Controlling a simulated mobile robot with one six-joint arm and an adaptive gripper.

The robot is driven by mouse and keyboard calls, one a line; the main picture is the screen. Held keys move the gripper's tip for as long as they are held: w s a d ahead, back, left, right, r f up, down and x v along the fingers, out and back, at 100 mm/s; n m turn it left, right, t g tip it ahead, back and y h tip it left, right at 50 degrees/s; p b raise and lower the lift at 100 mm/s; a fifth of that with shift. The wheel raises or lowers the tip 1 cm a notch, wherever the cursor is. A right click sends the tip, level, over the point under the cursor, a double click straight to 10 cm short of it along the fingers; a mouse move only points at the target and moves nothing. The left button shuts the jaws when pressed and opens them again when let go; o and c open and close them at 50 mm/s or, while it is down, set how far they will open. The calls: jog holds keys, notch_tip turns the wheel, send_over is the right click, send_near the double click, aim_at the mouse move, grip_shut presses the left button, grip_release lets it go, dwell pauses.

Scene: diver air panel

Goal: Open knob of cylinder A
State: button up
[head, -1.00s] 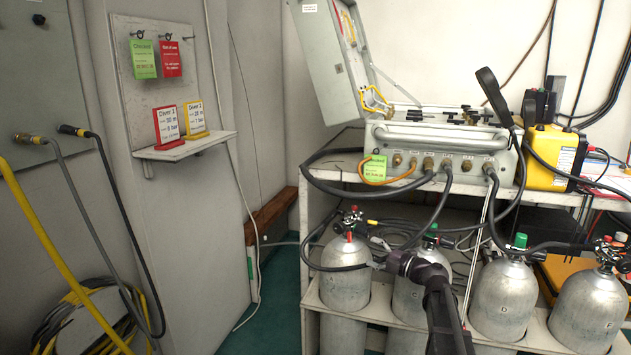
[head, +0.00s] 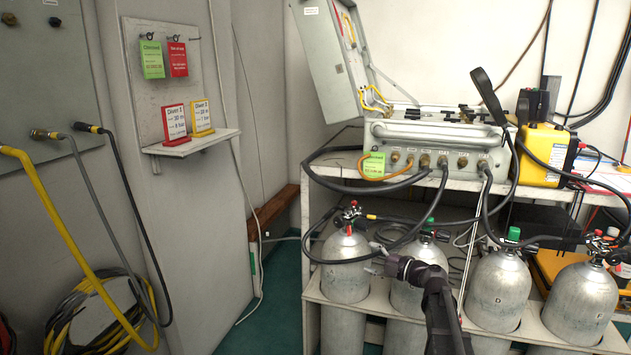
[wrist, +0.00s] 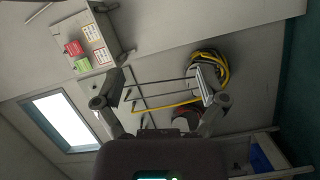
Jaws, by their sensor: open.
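Several silver gas cylinders stand in a rack in the head view: a leftmost one (head: 345,282) with a red-topped valve knob (head: 349,230), one behind my arm (head: 405,299) with a green cap, a third (head: 497,292) with a green cap, and one at the far right (head: 583,300). I cannot read a letter A on any of them. My gripper (head: 373,261) points left, in front of the gap between the two left cylinders and below their valves. In the wrist view my gripper (wrist: 160,85) shows its two fingers wide apart with nothing between them.
A grey air panel case (head: 440,133) with hoses and a yellow unit (head: 545,155) sit on the shelf above the cylinders. Black hoses hang around the valves. A wall shelf (head: 190,143) with cards is at left. Green floor (head: 285,280) is clear left of the rack.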

jog(key=s+a+f+m+g+h, duration=0.5)
jog(key=s+f+m+g, duration=0.1)
jog(key=s+f+m, duration=0.5)
jog(key=s+d+f+m+g+h+p, duration=0.1)
jog(key=s+d+f+m+g+h, duration=0.15)
jog(key=s+m+h, duration=0.4)
jog(key=s+d+f+m+g+h+p, duration=0.1)
jog(key=s+d+f+m+g+h, duration=0.15)
jog(key=s+m, duration=0.65)
notch_tip(320, 180, up, 38)
jog(key=p, duration=3.8)
jog(key=shift+s+d+t, duration=0.3)
jog(key=shift+s+d, duration=0.05)
jog(key=shift+d, duration=0.1)
jog(key=shift+n, duration=0.25)
